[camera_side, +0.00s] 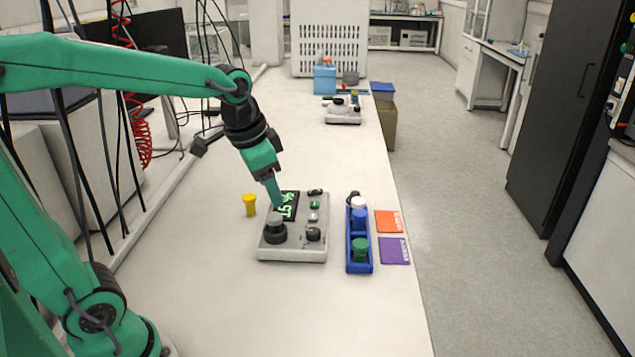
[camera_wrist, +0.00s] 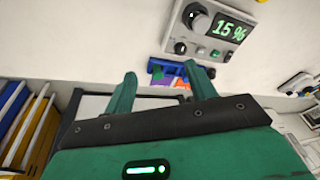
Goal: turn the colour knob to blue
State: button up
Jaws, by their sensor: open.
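A light grey reactor unit (camera_side: 295,251) stands on the bench in the side view, with a dark display of green digits. It carries a large dark knob (camera_side: 274,232) with a grey top at front left and a smaller dark knob (camera_side: 313,234) at front right. I cannot tell which is the colour knob or its setting. The unit (camera_wrist: 231,52) also shows in the wrist view, its display reading about 15 %.
A blue rack (camera_side: 359,266) with coloured caps stands right of the unit, beside orange (camera_side: 390,222) and purple (camera_side: 395,251) cards. A yellow piece (camera_side: 250,204) stands left of the unit. Another unit (camera_side: 343,116) is farther back. The front of the bench is clear.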

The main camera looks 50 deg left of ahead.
jog(key=w+a+f+m+g, duration=0.2)
jog(key=w+f, duration=0.2)
jog(key=w, duration=0.3)
jog(key=m+g, duration=0.1)
jog(key=m, duration=0.1)
send_over(313, 231)
notch_tip(313, 231, down, 8)
jog(key=shift+r, duration=0.2)
jog(key=shift+w+f, duration=0.1)
jog(key=shift+f, duration=0.1)
jog(key=shift+f, duration=3.75)
jog(key=c, duration=1)
